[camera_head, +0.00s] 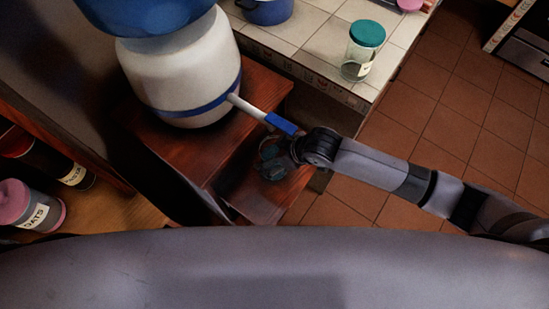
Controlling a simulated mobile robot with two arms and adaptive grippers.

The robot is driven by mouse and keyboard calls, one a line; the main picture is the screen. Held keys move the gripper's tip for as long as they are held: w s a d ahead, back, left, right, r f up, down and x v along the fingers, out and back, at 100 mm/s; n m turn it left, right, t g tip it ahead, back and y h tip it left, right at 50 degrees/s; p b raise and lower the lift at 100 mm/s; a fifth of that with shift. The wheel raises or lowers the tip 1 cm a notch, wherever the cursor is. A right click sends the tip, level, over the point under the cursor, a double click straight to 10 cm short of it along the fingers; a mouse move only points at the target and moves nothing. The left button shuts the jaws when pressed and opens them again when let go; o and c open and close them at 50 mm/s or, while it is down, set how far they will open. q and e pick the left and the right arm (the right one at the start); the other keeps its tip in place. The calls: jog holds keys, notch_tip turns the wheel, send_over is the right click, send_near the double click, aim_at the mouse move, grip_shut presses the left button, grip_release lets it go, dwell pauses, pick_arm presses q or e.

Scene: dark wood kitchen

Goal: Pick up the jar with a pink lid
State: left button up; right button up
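A jar with a pink lid (41,216) and a label reading OATS lies tilted at the lower left, on the wooden shelf. Another pink lid (409,4) shows at the top edge, on the tiled counter; most of what it belongs to is cut off. My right gripper (271,160) is low over the wooden stand at the centre, below the dispenser's blue-tipped tap and far from both pink lids. It is dark and small, so its finger opening is unclear. My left gripper is out of view.
A white and blue water dispenser (181,80) stands on the wooden stand (266,90). A glass jar with a green lid (366,34) stands near the edge of the tiled counter (310,38), near a blue pot (266,10). The tiled floor at right is mostly clear.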

jog(key=c, duration=1.8)
jog(key=shift+w+r, duration=0.1)
jog(key=shift+r, duration=0.05)
jog(key=shift+c, duration=0.2)
